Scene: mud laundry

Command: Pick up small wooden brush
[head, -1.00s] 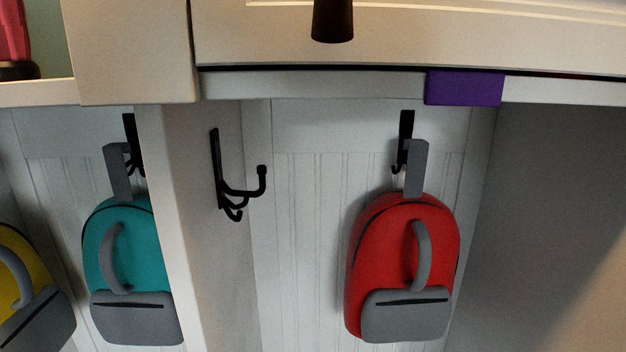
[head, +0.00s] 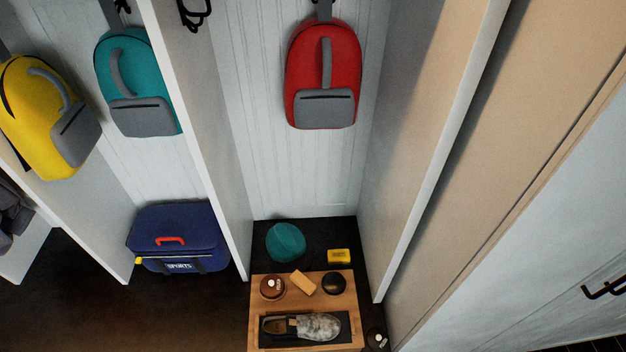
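A small tan, wood-coloured block (head: 302,283) lies tilted on a wooden stand (head: 257,318) at the lower middle of the head view. It looks like the small wooden brush, but its bristles cannot be made out. It lies between a brown round tin (head: 271,288) and a dark round object (head: 333,284). Neither of my grippers is in view.
A worn shoe (head: 316,327) lies on a dark mat on the stand. Behind are a teal round item (head: 285,242) and a yellow box (head: 339,256). Cubby walls rise on both sides. A red backpack (head: 324,75) hangs above; a blue sports bag (head: 178,235) stands left.

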